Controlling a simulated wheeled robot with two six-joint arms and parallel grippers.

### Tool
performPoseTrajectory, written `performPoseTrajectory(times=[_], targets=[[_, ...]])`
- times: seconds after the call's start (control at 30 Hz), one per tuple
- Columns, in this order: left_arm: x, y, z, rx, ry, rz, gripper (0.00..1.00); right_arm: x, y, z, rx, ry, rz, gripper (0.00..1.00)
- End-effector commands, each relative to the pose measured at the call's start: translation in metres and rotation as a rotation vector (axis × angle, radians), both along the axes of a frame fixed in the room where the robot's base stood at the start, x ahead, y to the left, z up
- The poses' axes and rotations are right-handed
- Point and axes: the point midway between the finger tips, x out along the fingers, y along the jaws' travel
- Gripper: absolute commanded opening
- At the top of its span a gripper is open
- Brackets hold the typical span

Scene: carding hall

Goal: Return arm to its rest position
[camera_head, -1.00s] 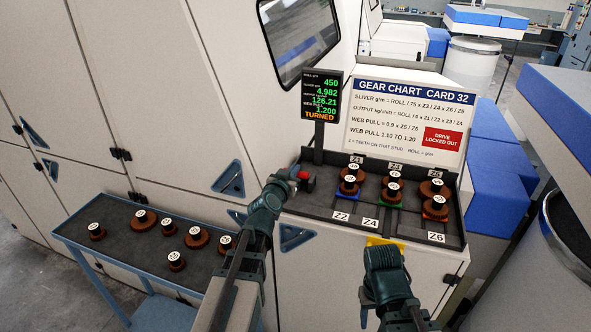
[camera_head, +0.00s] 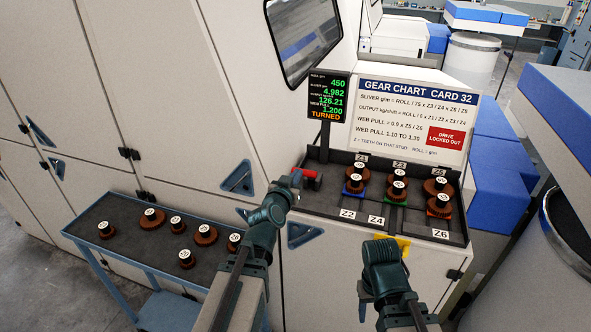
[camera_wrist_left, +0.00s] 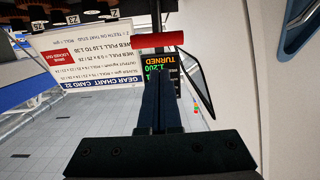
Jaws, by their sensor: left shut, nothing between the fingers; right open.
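My left gripper (camera_head: 297,178) is at the left end of the gear box, close beside a red handle (camera_head: 313,180). In the left wrist view, its dark fingers (camera_wrist_left: 158,85) are together and empty, pointing at the red handle (camera_wrist_left: 145,41). A small gap seems to lie between them. My right arm is folded low in front of the machine. Its gripper (camera_head: 364,306) is mostly hidden behind the arm, and its fingers are hard to make out.
The gear box (camera_head: 330,213) holds several brown gears under a gear chart (camera_head: 415,118). A display (camera_head: 327,97) reads TURNED. A blue-edged side table (camera_head: 120,262) with several gears stands at left. The cabinet front is close to my left arm.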

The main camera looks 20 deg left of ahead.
Motion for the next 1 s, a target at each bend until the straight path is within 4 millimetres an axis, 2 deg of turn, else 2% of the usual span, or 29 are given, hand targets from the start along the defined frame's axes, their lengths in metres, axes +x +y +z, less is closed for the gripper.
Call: performPoseTrajectory(times=[0.1,0.33,0.47,0.57,0.67,0.77,0.8,0.9,1.0], targets=[[-0.007,-0.002,-0.001,0.0,0.0,0.0,0.0,0.0,0.0,-0.001,0.0,0.0,0.0,0.52],[-0.009,-0.004,-0.002,0.0,0.003,-0.004,0.0,0.0,0.0,-0.002,0.0,0.0,0.0,0.52],[-0.011,-0.029,-0.026,0.0,0.069,-0.069,0.0,0.0,0.0,-0.011,0.0,0.0,0.001,0.52],[-0.022,-0.069,-0.067,0.005,0.201,-0.173,0.0,0.0,0.0,-0.025,-0.001,0.0,0.002,0.52],[-0.047,-0.114,-0.122,0.022,0.395,-0.283,0.0,0.0,0.0,-0.041,-0.001,0.0,0.004,0.52],[-0.084,-0.147,-0.176,0.059,0.618,-0.359,0.0,0.0,0.0,-0.058,-0.001,0.0,0.006,0.52],[-0.102,-0.157,-0.198,0.079,0.715,-0.377,0.0,0.0,0.0,-0.065,-0.002,0.0,0.007,0.52],[-0.148,-0.169,-0.242,0.142,0.947,-0.381,0.0,0.0,0.0,-0.081,-0.002,0.0,0.009,0.52],[-0.189,-0.169,-0.27,0.208,1.14,-0.341,0.0,0.0,0.0,-0.093,-0.002,0.001,0.011,0.52]])
